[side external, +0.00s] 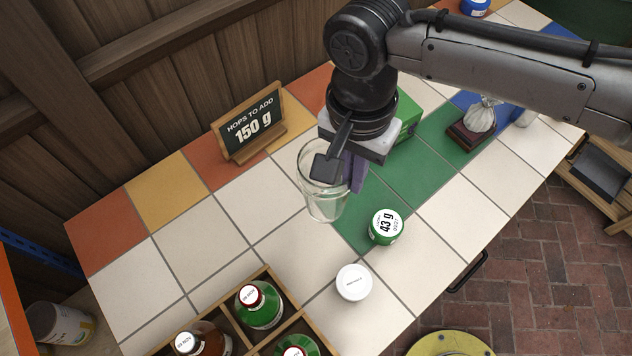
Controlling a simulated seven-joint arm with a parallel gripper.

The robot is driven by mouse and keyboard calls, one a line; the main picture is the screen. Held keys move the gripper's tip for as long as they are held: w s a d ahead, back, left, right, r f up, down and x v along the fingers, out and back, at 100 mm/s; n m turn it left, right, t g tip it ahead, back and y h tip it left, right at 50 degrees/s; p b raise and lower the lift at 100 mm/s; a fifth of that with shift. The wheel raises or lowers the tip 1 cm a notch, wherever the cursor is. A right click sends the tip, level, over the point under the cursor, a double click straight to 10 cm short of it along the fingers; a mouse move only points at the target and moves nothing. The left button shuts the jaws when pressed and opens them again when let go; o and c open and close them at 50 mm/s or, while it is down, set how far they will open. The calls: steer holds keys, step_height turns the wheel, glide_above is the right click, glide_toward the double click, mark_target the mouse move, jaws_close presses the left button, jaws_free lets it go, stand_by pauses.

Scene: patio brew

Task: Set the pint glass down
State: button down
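The clear pint glass (325,208) is upright below my wrist, near the middle of the side external view. My gripper (342,172) points down at it, with a dark finger pad over the upper part of the glass and a purplish piece at its right side. The fingers appear shut on the glass wall near the rim, though the exact contact is partly hidden. The base of the glass is over the tiles where white meets green; I cannot tell whether it touches them.
A wooden crate (226,306) holds bottles. White tiles at left (190,215) are clear.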

steer(key=w+a+f, duration=0.1)
steer(key=f, duration=0.1)
steer(key=w+a+f, duration=0.1)
steer(key=a+f, duration=0.1)
steer(key=w+a+f, duration=0.1)
steer(key=a+f, duration=0.1)
steer(key=shift+w+a+f, duration=0.1)
steer(key=shift+f, duration=1.75)
steer(key=c, duration=1.1)
jaws_free()
steer(key=shift+o, duration=0.2)
step_height(320, 180, up, 8)
steer(key=shift+f, duration=0.15)
steer(key=shift+a, duration=0.1)
